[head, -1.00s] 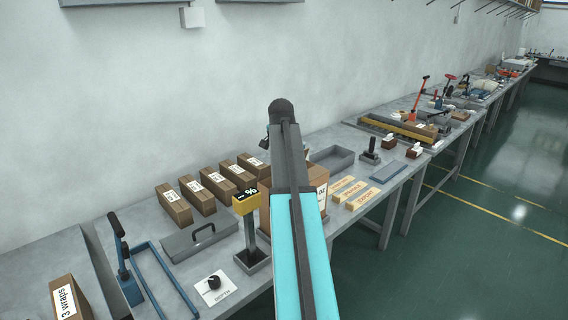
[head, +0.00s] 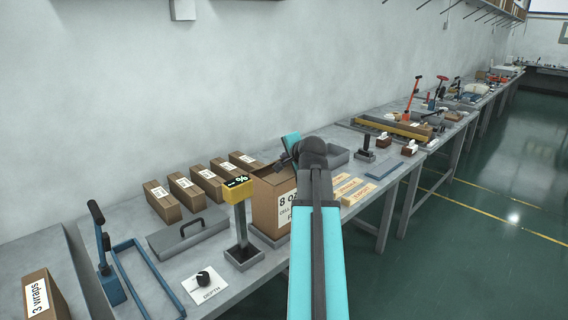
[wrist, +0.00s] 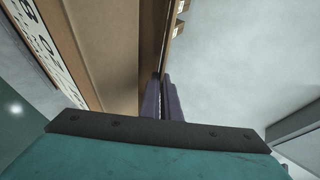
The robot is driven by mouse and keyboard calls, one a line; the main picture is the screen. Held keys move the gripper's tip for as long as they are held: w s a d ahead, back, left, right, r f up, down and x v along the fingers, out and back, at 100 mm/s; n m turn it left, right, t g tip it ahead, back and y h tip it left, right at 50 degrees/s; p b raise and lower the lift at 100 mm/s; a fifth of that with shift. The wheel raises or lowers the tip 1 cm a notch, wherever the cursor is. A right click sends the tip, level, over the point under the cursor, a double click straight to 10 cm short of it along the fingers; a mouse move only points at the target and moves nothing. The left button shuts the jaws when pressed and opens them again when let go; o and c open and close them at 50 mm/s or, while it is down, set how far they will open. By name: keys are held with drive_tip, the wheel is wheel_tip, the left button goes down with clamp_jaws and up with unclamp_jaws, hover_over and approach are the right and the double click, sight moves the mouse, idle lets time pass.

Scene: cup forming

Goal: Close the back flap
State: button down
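The cardboard box (head: 270,205) with a white "8 OZ" label stands on the bench, partly covered by my arm. Its top looks brown, with a raised edge at the back; I cannot tell how far the back flap stands open. In the wrist view the box's brown panel (wrist: 105,45) fills the left, with its label at far left. My gripper (wrist: 163,95) shows two dark fingers close together, at the box's long edge, pointing along it. They seem shut with nothing between them; I cannot tell if they touch the cardboard. In the head view the gripper is mostly hidden behind my wrist.
Several small labelled cartons (head: 205,182) stand behind and left of the box. A yellow-topped display post (head: 240,215) stands close in front of it. A grey tray (head: 338,155) and yellow blocks (head: 357,193) lie to its right. Bare bench shows beside the fingers in the wrist view.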

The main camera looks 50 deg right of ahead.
drive_tip(key=shift+s+f+t+h+b, duration=0.25)
drive_tip(key=shift+f+t+b, duration=0.3)
drive_tip(key=shift+b, duration=0.45)
drive_tip(key=shift+r+m+t, duration=0.1)
drive_tip(key=shift+m+t, duration=0.2)
drive_tip(key=shift+t, duration=0.05)
drive_tip(key=c, duration=2)
unclamp_jaws()
